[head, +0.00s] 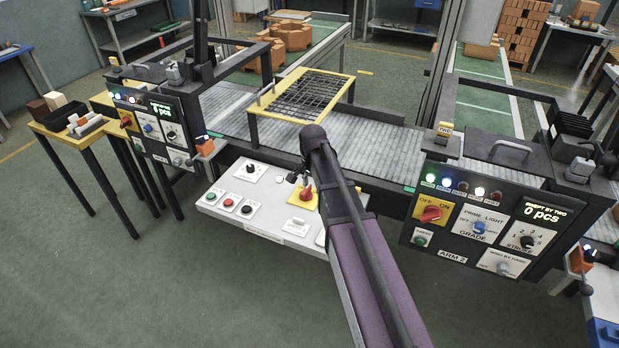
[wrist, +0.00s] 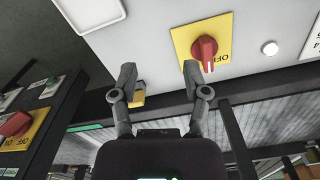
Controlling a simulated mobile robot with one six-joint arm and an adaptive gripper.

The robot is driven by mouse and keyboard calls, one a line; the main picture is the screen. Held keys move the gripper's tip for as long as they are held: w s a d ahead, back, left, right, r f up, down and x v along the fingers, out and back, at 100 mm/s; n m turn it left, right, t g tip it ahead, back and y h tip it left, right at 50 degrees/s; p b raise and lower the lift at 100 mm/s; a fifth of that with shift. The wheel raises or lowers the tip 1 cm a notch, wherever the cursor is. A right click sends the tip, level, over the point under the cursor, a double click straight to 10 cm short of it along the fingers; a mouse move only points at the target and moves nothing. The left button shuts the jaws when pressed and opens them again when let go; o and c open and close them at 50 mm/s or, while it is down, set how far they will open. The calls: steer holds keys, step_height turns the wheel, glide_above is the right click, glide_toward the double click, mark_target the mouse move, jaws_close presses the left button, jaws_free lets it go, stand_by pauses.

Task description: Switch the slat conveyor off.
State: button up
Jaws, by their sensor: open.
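The slat conveyor (head: 385,132), with grey slats, runs across the middle of the head view. In front of it, a white control panel (head: 240,210) carries a red rotary switch (head: 306,193) on a yellow plate. In the wrist view the red switch (wrist: 204,52) shows beside OFF lettering on its yellow plate (wrist: 183,36); its exact setting is unclear. My gripper (head: 297,180) is just over the panel beside the switch. In the wrist view my gripper (wrist: 160,72) is open and empty, its right finger overlapping the plate's edge near the red knob.
Panels with their own red switches on yellow plates flank it: the ARM 2 panel (head: 462,248) at right and another (head: 158,148) at left. A black grate on a yellow frame (head: 300,72) stands over the conveyor. The white panel also has several buttons (head: 228,203).

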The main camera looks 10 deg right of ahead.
steer(key=s+f+n+b, duration=0.3)
steer(key=s+n, duration=0.7)
steer(key=s, duration=0.8)
steer(key=shift+w, duration=0.1)
step_height(320, 180, up, 4)
steer(key=m+p, duration=0.4)
steer(key=m, duration=0.3)
glide_above(306, 189)
steer(key=shift+w, duration=0.1)
steer(key=shift+f, duration=0.1)
step_height(306, 189, down, 14)
steer(key=b, duration=1.3)
steer(key=shift+r, duration=0.25)
